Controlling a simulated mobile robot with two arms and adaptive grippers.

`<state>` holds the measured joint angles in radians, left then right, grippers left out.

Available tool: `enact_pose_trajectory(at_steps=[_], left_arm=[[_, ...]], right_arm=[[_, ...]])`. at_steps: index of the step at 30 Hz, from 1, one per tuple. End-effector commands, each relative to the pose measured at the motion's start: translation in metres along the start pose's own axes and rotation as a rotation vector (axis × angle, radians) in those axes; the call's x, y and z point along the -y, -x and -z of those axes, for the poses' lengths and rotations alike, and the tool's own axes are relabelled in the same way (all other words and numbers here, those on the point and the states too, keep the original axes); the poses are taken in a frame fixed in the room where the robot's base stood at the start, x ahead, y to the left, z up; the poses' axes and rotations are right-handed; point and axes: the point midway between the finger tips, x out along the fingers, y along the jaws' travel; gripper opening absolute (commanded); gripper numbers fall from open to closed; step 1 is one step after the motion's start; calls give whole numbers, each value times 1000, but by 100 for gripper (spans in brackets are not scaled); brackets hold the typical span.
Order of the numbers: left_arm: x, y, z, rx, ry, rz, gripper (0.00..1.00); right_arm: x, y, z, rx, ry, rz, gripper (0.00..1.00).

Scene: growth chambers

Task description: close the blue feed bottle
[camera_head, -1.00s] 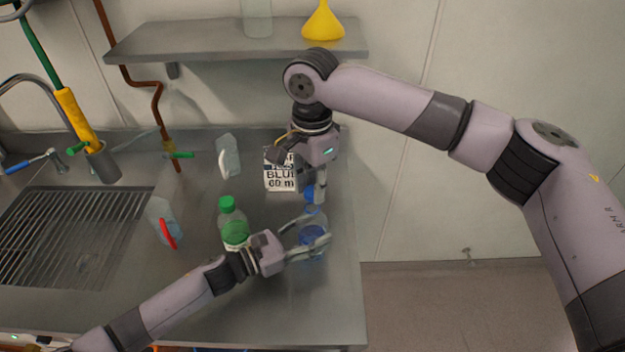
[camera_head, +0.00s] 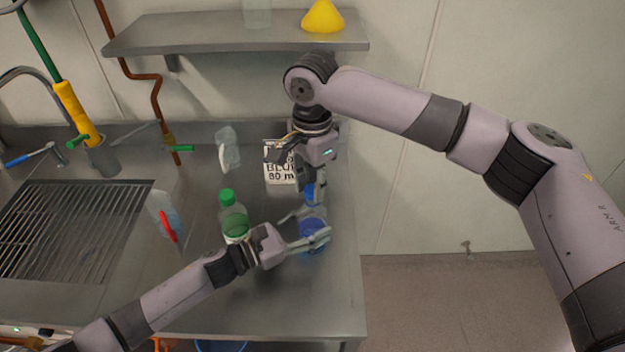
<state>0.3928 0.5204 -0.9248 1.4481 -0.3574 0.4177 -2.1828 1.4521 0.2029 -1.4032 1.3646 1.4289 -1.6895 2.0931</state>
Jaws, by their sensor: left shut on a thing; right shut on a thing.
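The blue feed bottle (camera_head: 312,228) stands upright near the right end of the steel counter. It is clear with blue contents. My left gripper (camera_head: 318,235) is shut around its body from the left and front. The blue cap (camera_head: 310,192) is at the bottle's neck, between the fingers of my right gripper (camera_head: 314,190), which points down from above and is shut on it. The fingers partly hide the cap, so I cannot tell whether it is seated on the neck.
A green-capped bottle (camera_head: 233,217) stands just left of my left gripper. A printed sign (camera_head: 279,176) stands behind. Clear items with a red part (camera_head: 168,227) and a white part (camera_head: 223,157) lie left. A sink grate (camera_head: 65,235) is at far left. A shelf (camera_head: 230,38) holds a yellow funnel (camera_head: 323,17).

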Motion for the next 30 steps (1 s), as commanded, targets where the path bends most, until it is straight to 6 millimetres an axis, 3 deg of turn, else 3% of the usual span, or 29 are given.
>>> enact_pose_trajectory(at_steps=[30], left_arm=[[0, 0, 0, -1, 1, 0, 0]], right_arm=[[0, -11, 0, 0, -6, 0, 17]])
